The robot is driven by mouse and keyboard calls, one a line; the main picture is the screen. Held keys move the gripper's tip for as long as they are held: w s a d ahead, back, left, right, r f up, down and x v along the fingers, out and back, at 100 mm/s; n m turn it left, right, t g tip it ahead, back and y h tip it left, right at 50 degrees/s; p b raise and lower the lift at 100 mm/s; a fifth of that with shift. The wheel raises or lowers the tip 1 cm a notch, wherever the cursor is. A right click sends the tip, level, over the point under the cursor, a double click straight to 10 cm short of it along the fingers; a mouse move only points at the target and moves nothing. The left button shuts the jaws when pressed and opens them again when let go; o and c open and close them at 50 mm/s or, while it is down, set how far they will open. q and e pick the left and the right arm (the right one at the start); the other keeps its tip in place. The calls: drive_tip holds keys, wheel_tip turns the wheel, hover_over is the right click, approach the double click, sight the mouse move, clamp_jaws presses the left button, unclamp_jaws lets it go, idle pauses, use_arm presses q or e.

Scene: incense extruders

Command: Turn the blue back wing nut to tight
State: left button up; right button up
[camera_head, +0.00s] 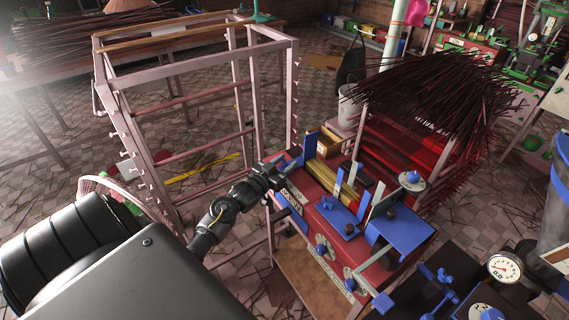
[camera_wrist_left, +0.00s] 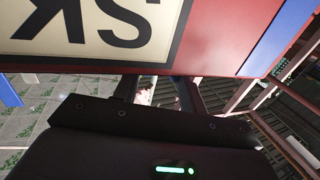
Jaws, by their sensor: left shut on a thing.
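The red extruder (camera_head: 320,222) stands in the middle of the head view, with blue fittings and a lettered plate on its side. My left gripper (camera_head: 278,166) is at the machine's far left corner. It is shut on what appears to be the blue back wing nut, which the fingers mostly hide. In the left wrist view the fingers (camera_wrist_left: 162,92) reach up to the red side beside the large lettered plate (camera_wrist_left: 95,30); the nut's angle cannot be told. Two other blue wing nuts (camera_head: 322,246) and (camera_head: 349,281) sit nearer along the same side. My right gripper is not in view.
A pale metal rack (camera_head: 130,120) stands left of the machine, close to my left arm. A large bundle of dark incense sticks (camera_head: 440,100) lies behind to the right. A dark machine with a gauge (camera_head: 505,267) stands at the lower right. Tiled floor lies left.

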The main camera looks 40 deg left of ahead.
use_arm(q)
drive_tip(key=shift+c, duration=0.4)
drive_tip(key=m+h, duration=0.2)
drive_tip(key=h, duration=0.1)
drive_tip(key=shift+a+b, duration=0.25)
drive_tip(key=shift+b, duration=0.05)
drive_tip(key=shift+m+g+h+b, duration=0.3)
drive_tip(key=shift+m+h, duration=0.4)
drive_tip(key=shift+h, duration=0.5)
drive_tip(key=o, duration=1)
